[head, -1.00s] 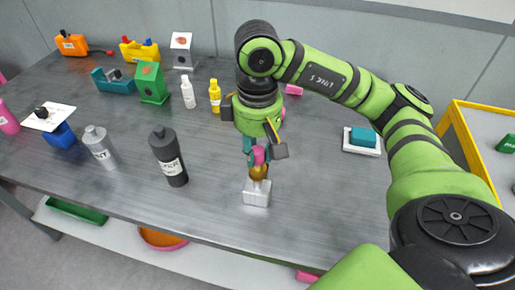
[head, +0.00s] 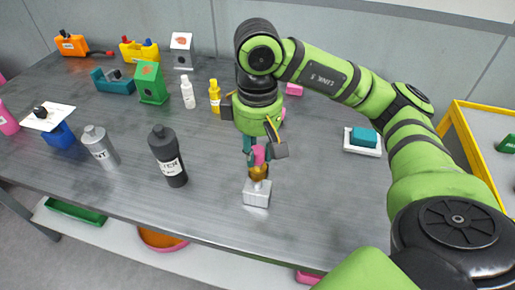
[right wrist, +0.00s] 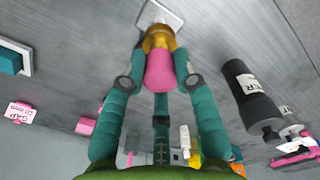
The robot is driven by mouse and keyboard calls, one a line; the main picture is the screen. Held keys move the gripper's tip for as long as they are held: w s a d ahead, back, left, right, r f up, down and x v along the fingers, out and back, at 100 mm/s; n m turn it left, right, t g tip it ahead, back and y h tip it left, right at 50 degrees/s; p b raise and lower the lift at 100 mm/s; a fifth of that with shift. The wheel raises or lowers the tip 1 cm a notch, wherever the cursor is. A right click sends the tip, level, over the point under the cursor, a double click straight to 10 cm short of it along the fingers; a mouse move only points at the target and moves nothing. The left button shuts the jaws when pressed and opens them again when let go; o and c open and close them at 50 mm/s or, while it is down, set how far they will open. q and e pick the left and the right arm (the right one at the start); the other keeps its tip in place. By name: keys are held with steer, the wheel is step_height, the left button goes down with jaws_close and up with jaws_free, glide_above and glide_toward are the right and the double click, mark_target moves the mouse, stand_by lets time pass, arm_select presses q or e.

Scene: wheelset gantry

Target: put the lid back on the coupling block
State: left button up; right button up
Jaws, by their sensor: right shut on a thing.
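The silver-grey coupling block (head: 256,195) stands on the table in front of my right gripper. My right gripper (head: 257,154) points down above it, shut on a pink knob (head: 258,152). A gold-brown piece (head: 259,173) is below the knob, right over the block's top. The knob and gold piece look like the lid, but I cannot tell whether they are one part or whether the lid touches the block. In the right wrist view the pink knob (right wrist: 160,72) is between the two fingers, with the gold piece (right wrist: 158,38) and the pale block (right wrist: 160,14) beyond. My left gripper is out of view.
A dark bottle (head: 168,157) and a grey bottle (head: 100,147) stand left of the block. White (head: 188,95) and yellow (head: 214,97) bottles stand further back. A teal block on a white plate (head: 362,150) is at right.

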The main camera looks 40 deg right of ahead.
steer(key=o, duration=0.9)
steer(key=shift+c, duration=0.2)
steer(key=o, duration=0.5)
steer(key=shift+r, duration=0.1)
steer(key=shift+r+p, duration=2.75)
steer(key=shift+r, duration=0.7)
jaws_close()
